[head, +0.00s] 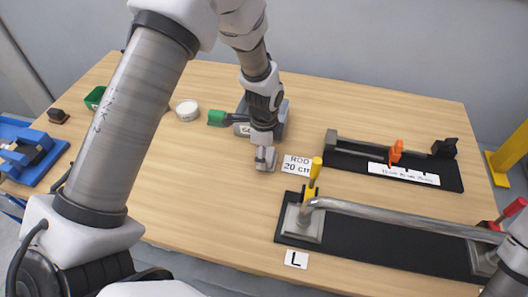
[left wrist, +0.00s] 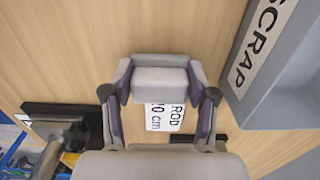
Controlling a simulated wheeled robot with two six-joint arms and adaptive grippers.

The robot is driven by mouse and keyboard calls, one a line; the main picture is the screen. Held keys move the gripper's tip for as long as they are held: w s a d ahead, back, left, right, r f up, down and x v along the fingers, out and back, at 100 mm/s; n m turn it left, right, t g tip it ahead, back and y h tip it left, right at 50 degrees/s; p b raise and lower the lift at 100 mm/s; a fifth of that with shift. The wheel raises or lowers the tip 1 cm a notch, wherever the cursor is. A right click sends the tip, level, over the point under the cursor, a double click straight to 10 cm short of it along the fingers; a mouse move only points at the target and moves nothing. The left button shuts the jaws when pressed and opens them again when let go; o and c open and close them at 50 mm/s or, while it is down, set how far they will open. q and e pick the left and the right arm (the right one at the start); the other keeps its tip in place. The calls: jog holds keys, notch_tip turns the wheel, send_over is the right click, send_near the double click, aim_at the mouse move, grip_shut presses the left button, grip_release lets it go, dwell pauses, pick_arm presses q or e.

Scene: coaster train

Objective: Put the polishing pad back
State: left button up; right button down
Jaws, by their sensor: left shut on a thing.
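My left gripper (head: 264,150) reaches down over the middle of the table. In the left wrist view its two fingers (left wrist: 160,88) are shut on a light grey block, which looks like the polishing pad (left wrist: 160,72). The pad shows small under the fingers in the head view (head: 264,163), just left of the white "ROD 20 cm" label (head: 297,165). I cannot tell whether the pad touches the table. My right gripper is not in view.
A grey scrap bin (left wrist: 275,112) stands close by, with a green-ended object (head: 217,118) beside it. A white round pot (head: 187,111) is further left. A black fixture with a metal rod (head: 400,218) lies front right, another black fixture (head: 440,176) behind it.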

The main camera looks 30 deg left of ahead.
pick_arm(q)
jog(key=shift+f, duration=0.15)
jog(key=o, duration=1)
notch_tip(320, 180, up, 12)
jog(key=shift+r+b, duration=0.2)
jog(key=shift+b, duration=0.75)
jog(key=shift+f, duration=0.1)
